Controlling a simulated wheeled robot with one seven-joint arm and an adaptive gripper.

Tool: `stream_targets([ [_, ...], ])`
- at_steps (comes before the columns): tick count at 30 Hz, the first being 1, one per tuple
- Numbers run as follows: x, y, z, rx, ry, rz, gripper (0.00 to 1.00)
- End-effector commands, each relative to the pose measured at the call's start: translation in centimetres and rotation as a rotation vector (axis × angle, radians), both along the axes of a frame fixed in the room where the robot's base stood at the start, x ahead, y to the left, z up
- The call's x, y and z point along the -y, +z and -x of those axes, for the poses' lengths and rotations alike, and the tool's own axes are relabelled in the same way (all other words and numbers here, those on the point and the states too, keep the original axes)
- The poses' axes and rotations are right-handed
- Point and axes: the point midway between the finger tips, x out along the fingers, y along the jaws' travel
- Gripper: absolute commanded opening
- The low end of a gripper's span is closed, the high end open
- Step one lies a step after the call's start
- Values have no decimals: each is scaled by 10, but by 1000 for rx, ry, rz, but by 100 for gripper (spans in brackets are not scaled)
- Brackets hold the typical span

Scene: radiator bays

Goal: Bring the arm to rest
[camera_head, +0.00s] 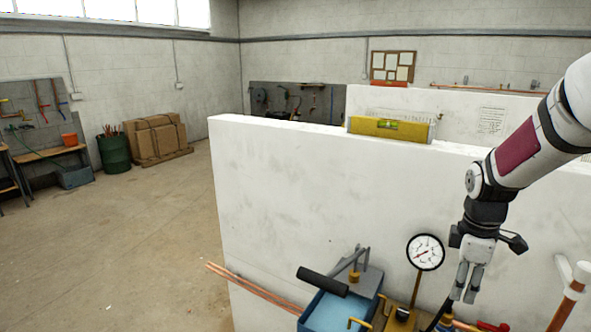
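My arm (540,130) reaches in from the upper right and bends down at a dark joint. My gripper (464,296) hangs from it, fingers pointing down, in front of the white wall, just right of a round pressure gauge (426,252). The two pale fingers lie close together in this view, with a narrow gap between them. Nothing clear shows held between them. From this angle I cannot tell whether they are fully shut, or whether the tips touch the parts below.
A low white partition (300,190) carries a yellow spirit level (388,129) on top. A blue pump tank (338,312) with a black handle stands below. Copper pipes (258,285) lie left of it; a capped pipe (568,300) rises at right. The floor (120,230) at left is open.

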Motion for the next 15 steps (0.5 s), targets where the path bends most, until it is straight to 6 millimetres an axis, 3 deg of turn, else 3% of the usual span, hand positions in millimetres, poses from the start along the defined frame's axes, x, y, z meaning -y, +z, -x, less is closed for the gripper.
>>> stream_targets([
  [1,-14,20,4,27,-44,16,40],
  [6,-54,67,25,114,-225,30,40],
  [15,-119,126,83,282,-545,-40,40],
])
